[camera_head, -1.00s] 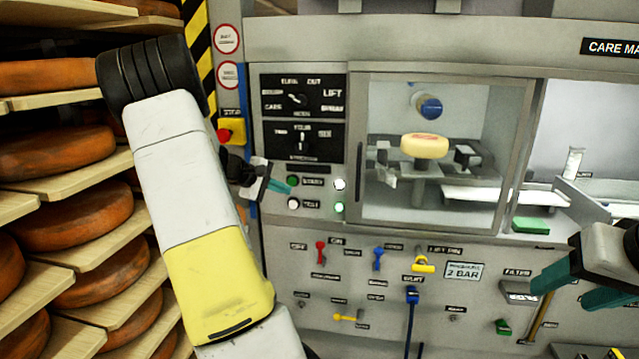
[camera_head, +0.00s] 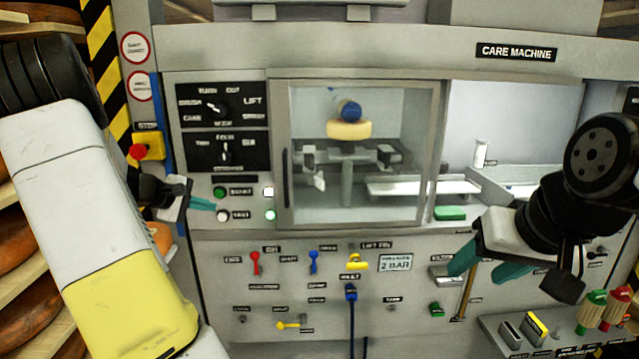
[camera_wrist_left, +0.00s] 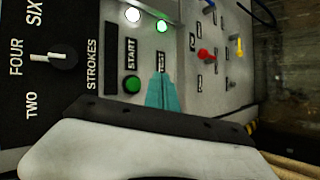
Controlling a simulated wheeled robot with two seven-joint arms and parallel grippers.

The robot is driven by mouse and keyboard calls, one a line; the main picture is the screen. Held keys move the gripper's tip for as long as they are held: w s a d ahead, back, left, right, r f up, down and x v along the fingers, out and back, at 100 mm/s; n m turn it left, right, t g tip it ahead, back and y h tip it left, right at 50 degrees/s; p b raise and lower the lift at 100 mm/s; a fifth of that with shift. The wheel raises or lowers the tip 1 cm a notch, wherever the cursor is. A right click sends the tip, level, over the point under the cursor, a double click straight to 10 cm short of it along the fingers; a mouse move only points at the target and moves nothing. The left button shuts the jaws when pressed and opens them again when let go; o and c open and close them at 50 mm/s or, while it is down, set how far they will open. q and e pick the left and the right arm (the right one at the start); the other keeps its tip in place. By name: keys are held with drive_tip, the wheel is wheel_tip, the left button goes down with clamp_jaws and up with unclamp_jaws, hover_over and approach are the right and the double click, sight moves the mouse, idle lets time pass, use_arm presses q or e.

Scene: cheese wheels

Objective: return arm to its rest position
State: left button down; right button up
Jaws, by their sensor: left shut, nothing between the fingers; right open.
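My left gripper (camera_head: 203,203) has its teal fingers together and empty. In the head view its tips appear just left of the START button (camera_head: 220,192) and TEST button (camera_head: 222,215). In the left wrist view the shut fingers (camera_wrist_left: 162,92) overlap the TEST label, beside the green START button (camera_wrist_left: 132,84); I cannot tell the exact gap to the panel. The left arm (camera_head: 85,220) comes in from the left, in front of the shelves. My right gripper (camera_head: 487,266) is open and empty, in front of the machine's right part.
The care machine's window (camera_head: 360,155) shows a pale cheese wheel (camera_head: 349,130) beneath a blue round part (camera_head: 349,110). Cheese shelves (camera_head: 20,285) stand close on the left. A red stop button (camera_head: 138,152) is near the left wrist. Coloured levers (camera_head: 255,263) line the lower panel.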

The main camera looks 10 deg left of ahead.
use_arm(q)
drive_tip(key=s+d+r+m+g+h, duration=0.1)
drive_tip(key=s+d+r+m+g, duration=0.2)
drive_tip(key=d, duration=0.8)
drive_tip(key=s+d+r+m+g, duration=0.1)
drive_tip(key=s+d+r+m, duration=0.2)
drive_tip(key=d, duration=0.7)
drive_tip(key=s+d+r+m+y, duration=0.1)
drive_tip(key=s+d+m, duration=0.4)
drive_tip(key=s, duration=0.4)
drive_tip(key=s+d+r+m+y, duration=0.1)
drive_tip(key=s+d+m, duration=0.4)
drive_tip(key=s, duration=0.4)
drive_tip(key=shift+s+d+g+y, duration=0.3)
drive_tip(key=shift+s+d, duration=0.1)
drive_tip(key=shift+d, duration=0.35)
idle(3.4)
